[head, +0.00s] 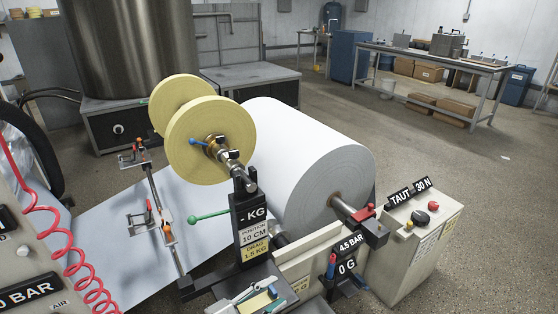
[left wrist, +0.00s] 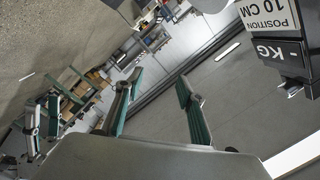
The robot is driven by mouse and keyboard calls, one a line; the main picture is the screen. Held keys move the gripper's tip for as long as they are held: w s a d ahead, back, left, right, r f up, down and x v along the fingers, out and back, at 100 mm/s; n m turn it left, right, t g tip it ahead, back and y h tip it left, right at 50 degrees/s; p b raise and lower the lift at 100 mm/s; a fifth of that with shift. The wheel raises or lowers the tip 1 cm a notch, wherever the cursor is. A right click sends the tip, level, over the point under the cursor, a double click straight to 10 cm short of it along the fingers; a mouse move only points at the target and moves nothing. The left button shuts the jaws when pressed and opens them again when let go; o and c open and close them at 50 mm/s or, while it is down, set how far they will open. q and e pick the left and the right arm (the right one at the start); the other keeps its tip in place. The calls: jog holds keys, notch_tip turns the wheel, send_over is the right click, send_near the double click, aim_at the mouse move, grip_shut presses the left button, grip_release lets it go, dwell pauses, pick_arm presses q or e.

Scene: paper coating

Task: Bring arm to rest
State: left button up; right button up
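My left gripper (left wrist: 158,82) shows in the left wrist view, its two teal-padded fingers spread apart with nothing between them. The black post with the KG and position signs (left wrist: 278,50) is close by on the right of that view, seen tilted. In the head view the same sign post (head: 249,220) stands in front of the rolls. I cannot clearly make out the left gripper's outline in the head view.
A large white paper roll (head: 310,150) and yellow discs (head: 212,140) sit on the machine. A tool tray (head: 250,295) is at the bottom. A control box (head: 415,235) stands at right, and a red coiled hose (head: 70,245) hangs at left. Open floor (head: 480,190) lies beyond.

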pick_arm(q)
jog(key=s+a+f+n+y, duration=0.5)
jog(key=s+a+n, duration=0.3)
jog(key=s+a, duration=0.1)
jog(key=s+a+f+n+y, duration=0.6)
jog(key=s+a+n, duration=0.2)
jog(key=s+a, duration=0.1)
jog(key=shift+s+n, duration=0.3)
jog(key=shift+s, duration=0.15)
